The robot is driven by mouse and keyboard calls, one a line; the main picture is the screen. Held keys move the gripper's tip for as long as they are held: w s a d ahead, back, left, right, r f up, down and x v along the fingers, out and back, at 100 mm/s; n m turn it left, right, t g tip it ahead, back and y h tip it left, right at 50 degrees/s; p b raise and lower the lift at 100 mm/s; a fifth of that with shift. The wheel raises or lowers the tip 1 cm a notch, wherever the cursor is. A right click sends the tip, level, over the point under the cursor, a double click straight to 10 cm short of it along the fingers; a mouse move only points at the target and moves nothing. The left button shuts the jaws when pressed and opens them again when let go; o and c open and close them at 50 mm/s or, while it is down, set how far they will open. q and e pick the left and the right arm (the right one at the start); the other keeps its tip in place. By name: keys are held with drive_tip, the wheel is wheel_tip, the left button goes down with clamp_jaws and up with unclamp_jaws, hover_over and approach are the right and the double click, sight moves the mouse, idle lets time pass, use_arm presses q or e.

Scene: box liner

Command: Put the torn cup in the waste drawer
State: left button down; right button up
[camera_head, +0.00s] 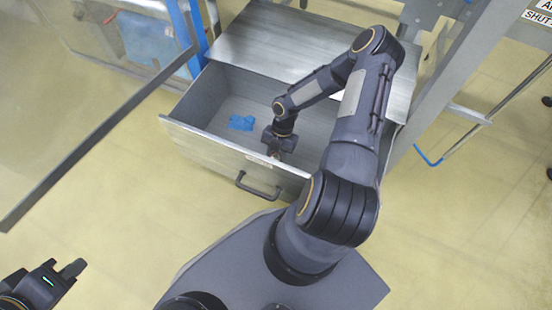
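The waste drawer (205,143) is a grey metal drawer, pulled open, with a dark handle on its front. A small crumpled blue piece (241,122) lies on its floor; I cannot tell what it is. No cup can be clearly made out. My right gripper (274,152) points down inside the drawer near the front wall, right of the blue piece. A small pale and reddish patch shows at its tip, and its fingers are too small and hidden to read. My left gripper (62,268) is at the lower left, away from the drawer, with its fingers apart and nothing between them.
A grey metal top (262,48) covers the back of the drawer. A clear panel with a dark edge (100,133) stands at the left. Metal framing (452,75) rises at the right, with a blue-ended rod (428,160) beside it. The yellowish floor (130,225) in front is clear.

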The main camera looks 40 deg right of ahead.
drive_tip(key=shift+f, duration=0.45)
drive_tip(key=o, duration=1)
drive_tip(key=shift+r, duration=0.35)
drive_tip(key=p+v, duration=0.3)
drive_tip(key=v, duration=0.4)
drive_tip(key=shift+d, duration=0.1)
